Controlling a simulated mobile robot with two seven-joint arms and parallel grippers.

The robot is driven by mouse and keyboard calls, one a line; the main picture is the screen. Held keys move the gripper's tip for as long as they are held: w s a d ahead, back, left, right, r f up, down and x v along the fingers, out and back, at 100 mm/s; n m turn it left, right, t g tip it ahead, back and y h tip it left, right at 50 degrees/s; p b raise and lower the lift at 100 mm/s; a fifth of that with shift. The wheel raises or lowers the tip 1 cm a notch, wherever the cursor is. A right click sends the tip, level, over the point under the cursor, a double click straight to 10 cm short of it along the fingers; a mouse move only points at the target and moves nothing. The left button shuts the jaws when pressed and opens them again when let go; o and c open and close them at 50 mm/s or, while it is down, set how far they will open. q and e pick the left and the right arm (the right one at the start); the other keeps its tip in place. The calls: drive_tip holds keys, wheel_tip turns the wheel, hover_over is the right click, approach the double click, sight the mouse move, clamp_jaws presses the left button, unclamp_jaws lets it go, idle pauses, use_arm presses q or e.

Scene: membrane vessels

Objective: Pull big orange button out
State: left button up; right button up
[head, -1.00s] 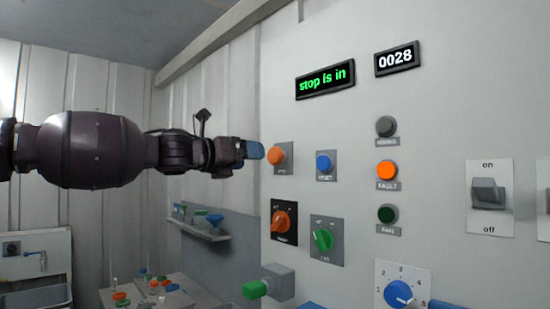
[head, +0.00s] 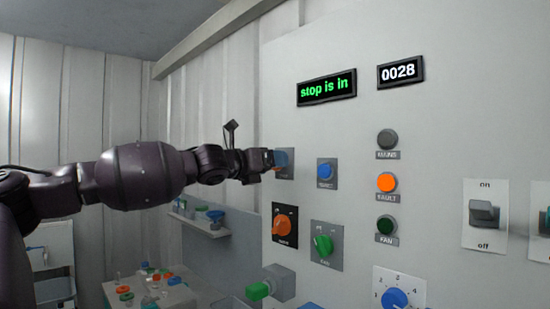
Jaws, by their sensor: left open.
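The big orange button sits on the upper left of the wall panel, on a grey plate (head: 290,163). My left gripper's fingers now cover its orange cap, so the cap is hidden. My left gripper (head: 280,159) is open, with its blue fingertips at the button, around or just in front of it; I cannot tell whether they touch it. The green display (head: 327,87) above reads "stop is in". My right gripper is not in view.
A blue button (head: 326,171) is just right of the orange one. An orange knob (head: 285,226) and a green knob (head: 322,244) are below. A green-tipped part (head: 259,290) juts out lower down. A shelf (head: 203,226) is on the left wall.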

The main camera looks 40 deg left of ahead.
use_arm(q)
drive_tip(key=shift+w+d+p, duration=0.15)
drive_tip(key=shift+w+p, duration=0.3)
drive_tip(key=shift+w, duration=0.55)
